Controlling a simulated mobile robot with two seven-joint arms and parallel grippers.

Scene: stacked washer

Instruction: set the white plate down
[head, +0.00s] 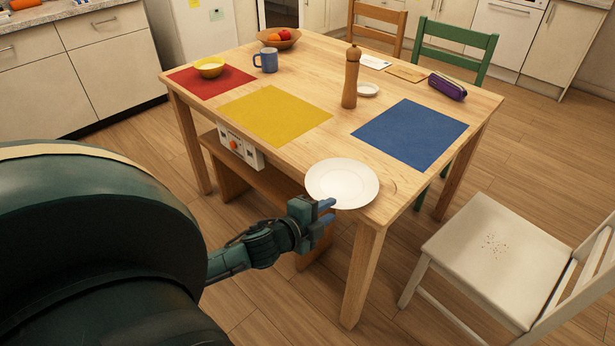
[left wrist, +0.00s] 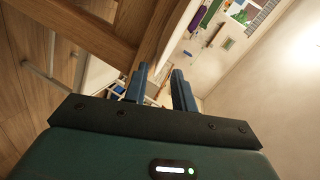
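The white plate (head: 342,182) lies flat at the near corner of the wooden table (head: 300,75), and its near rim reaches the table's front edge. My left gripper (head: 329,212) is just below and in front of that rim in the head view. I cannot tell whether a finger touches the plate. My right gripper is not in view.
A yellow mat (head: 275,115), blue mat (head: 411,133) and red mat (head: 205,82) with a yellow bowl (head: 210,68) lie on the table. A pepper mill (head: 350,80) stands near a small saucer (head: 367,90). A white chair (head: 490,255) is at right.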

